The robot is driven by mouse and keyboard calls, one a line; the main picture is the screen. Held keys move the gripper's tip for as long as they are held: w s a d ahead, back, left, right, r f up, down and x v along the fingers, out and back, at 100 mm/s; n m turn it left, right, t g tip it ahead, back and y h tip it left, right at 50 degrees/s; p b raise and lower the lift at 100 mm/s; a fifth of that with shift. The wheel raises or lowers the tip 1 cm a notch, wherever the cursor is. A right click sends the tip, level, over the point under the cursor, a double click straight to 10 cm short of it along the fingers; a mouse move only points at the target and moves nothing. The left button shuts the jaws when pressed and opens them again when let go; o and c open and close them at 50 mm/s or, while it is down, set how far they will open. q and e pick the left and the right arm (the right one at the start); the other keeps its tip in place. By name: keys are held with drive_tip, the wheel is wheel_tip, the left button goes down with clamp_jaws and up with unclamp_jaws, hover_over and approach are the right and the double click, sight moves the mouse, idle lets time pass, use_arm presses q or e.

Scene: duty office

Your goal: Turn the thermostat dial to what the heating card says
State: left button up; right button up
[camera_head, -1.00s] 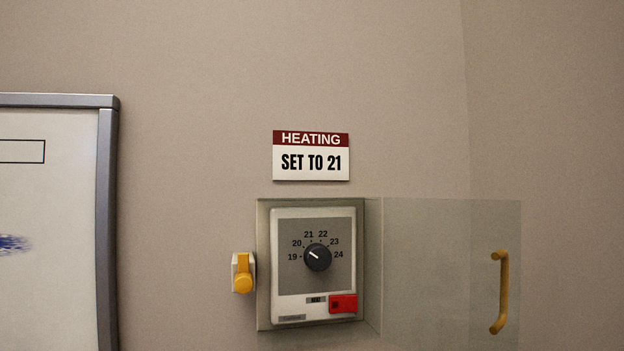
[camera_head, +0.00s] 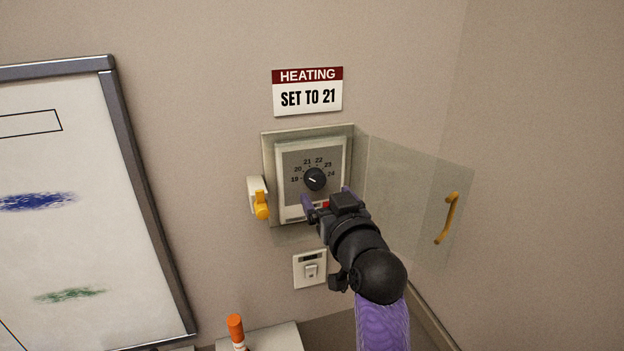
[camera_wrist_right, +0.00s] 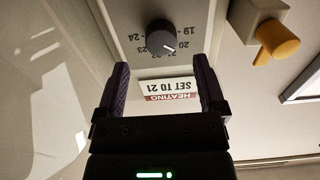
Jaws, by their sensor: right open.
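The heating card (camera_head: 307,92) on the wall reads "SET TO 21"; it also shows upside down in the right wrist view (camera_wrist_right: 168,88). Below it is the thermostat (camera_head: 285,200), with a black dial (camera_head: 315,180) and numbers 19 to 24. The dial's white mark points up and left, near 20. The dial also shows in the right wrist view (camera_wrist_right: 160,33). My right gripper (camera_head: 328,198) is open and empty, just below the dial in the head view and apart from it. It hides the thermostat's lower right and most of its red label. My left gripper is out of view.
The clear cover (camera_head: 400,185) with a yellow handle (camera_head: 447,218) stands open at right. A yellow latch (camera_head: 261,205) is at left. A wall switch (camera_head: 310,269) is below.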

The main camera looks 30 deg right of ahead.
sight(317, 183)
drive_tip(key=x, duration=0.5)
clamp_jaws()
